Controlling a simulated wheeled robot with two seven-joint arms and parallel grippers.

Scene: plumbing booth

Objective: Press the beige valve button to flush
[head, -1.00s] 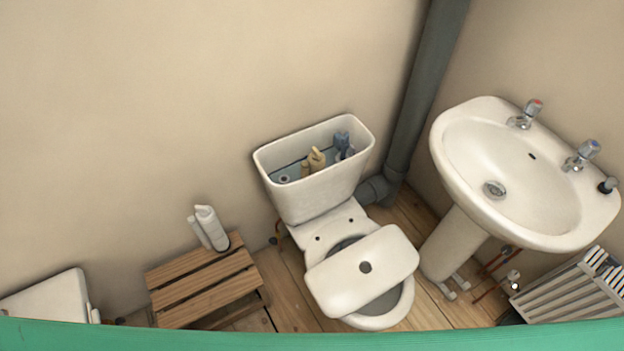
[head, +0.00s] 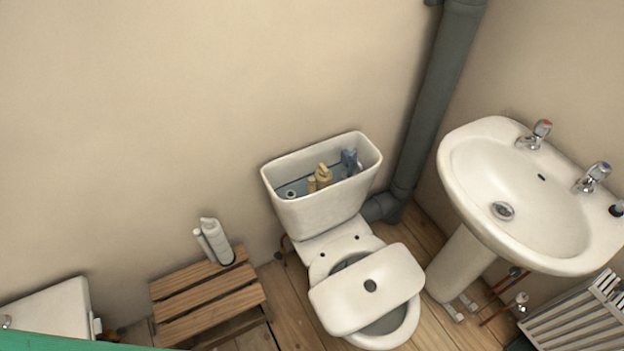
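The toilet cistern (head: 322,208) stands against the back wall with its top open and water inside. The beige valve (head: 323,175) rises from the water near the middle of the cistern. A blue-grey part (head: 350,162) stands to its right, and a small round fitting (head: 291,194) is at the left end. The cistern lid (head: 345,304), white with a round hole, lies across the toilet seat. Neither of my grippers shows in the head view.
A slatted wooden stool (head: 208,300) with white tubes (head: 213,242) on it stands left of the toilet. A basin (head: 520,200) stands at the right, with a grey pipe (head: 430,110) behind. A radiator (head: 580,315) is at lower right. A green edge (head: 60,341) shows at lower left.

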